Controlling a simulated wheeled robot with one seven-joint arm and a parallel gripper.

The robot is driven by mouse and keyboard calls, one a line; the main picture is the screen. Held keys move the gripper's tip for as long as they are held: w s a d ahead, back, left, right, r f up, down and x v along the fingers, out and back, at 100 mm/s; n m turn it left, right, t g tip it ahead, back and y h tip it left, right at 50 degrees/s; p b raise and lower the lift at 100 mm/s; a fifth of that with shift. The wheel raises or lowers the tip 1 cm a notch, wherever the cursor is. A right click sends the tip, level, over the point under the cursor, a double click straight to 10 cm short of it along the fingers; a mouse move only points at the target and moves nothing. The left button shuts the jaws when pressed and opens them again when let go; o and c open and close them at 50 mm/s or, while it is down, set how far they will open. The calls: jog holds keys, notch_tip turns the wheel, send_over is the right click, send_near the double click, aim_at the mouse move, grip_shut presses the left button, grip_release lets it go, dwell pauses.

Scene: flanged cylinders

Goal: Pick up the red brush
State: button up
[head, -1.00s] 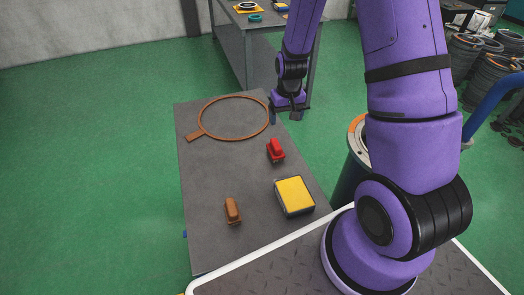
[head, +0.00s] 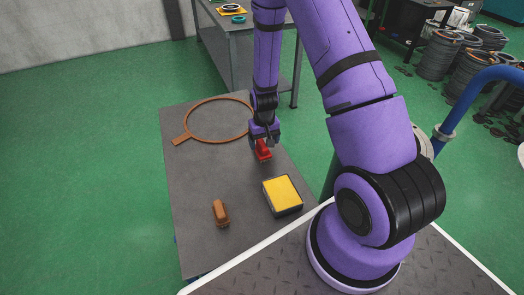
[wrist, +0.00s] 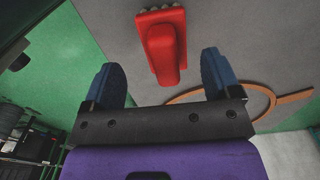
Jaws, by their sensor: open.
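The red brush (head: 263,151) lies on the grey table (head: 200,180) near its right edge. It also shows in the wrist view (wrist: 163,45), with its handle pointing toward the space between my fingers. My gripper (head: 264,140) is open and empty, just above and behind the brush in the head view. In the wrist view its two blue fingers (wrist: 160,78) are spread wide, and the brush sits a little ahead of and between them. I cannot tell whether a finger touches it.
A brown hoop with a handle (head: 184,126) lies at the table's far end. A brown brush-like block (head: 220,213) and a yellow-topped box (head: 283,194) are nearer. The table's middle is clear. A second table (head: 228,45) stands behind.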

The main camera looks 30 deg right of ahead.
aim_at(262, 143)
jog(key=shift+w+a+f, duration=0.1)
jog(key=shift+w+f, duration=0.05)
jog(key=shift+f, duration=0.95)
jog(key=shift+w+a+f, duration=0.1)
jog(key=shift+w+f, duration=0.05)
jog(key=shift+f, duration=0.9)
jog(key=c, duration=1.1)
